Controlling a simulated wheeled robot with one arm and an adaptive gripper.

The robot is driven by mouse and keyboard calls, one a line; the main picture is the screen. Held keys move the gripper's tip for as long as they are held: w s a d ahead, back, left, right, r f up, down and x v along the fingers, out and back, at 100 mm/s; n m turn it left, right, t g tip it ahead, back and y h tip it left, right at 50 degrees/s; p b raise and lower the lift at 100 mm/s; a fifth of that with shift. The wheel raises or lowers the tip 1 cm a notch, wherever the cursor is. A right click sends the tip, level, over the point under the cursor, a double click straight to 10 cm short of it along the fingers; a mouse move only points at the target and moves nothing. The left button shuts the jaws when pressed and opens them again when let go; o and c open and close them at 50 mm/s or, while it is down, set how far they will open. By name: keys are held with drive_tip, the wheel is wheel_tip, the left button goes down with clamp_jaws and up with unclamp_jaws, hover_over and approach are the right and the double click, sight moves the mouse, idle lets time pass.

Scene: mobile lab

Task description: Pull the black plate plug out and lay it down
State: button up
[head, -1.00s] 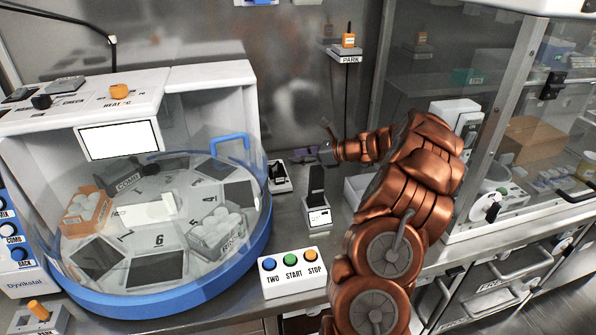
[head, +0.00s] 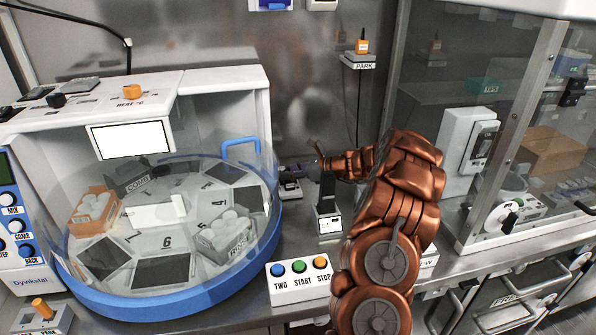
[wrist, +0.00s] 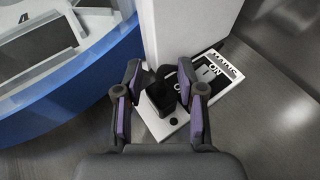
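The black plate plug (wrist: 160,97) appears as a dark square block on the white mains block (wrist: 178,124), which carries MAINS and ON labels. My gripper (wrist: 160,68) is open in the wrist view, its purple-padded fingers on either side of the plug with gaps showing. In the head view my gripper (head: 316,162) reaches left at the mains block (head: 289,188), behind the black upright stand (head: 327,188). The plug is too small to make out clearly there. I cannot tell how deep it sits.
The round blue-rimmed machine (head: 180,300) stands close on the left. A button box (head: 300,289) is in front, and a PARK shelf (head: 358,63) with an orange-topped item is on the back wall. Bare steel counter shows right of the mains block in the wrist view.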

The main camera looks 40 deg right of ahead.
drive_tip(key=shift+w+a, duration=0.1)
drive_tip(key=shift+w, duration=0.05)
drive_tip(key=shift+f, duration=0.1)
clamp_jaws()
drive_tip(key=shift+r+p, duration=0.55)
drive_tip(key=shift+r, duration=0.1)
idle(0.5)
drive_tip(key=shift+r+p, duration=1.4)
drive_tip(key=shift+r, duration=0.05)
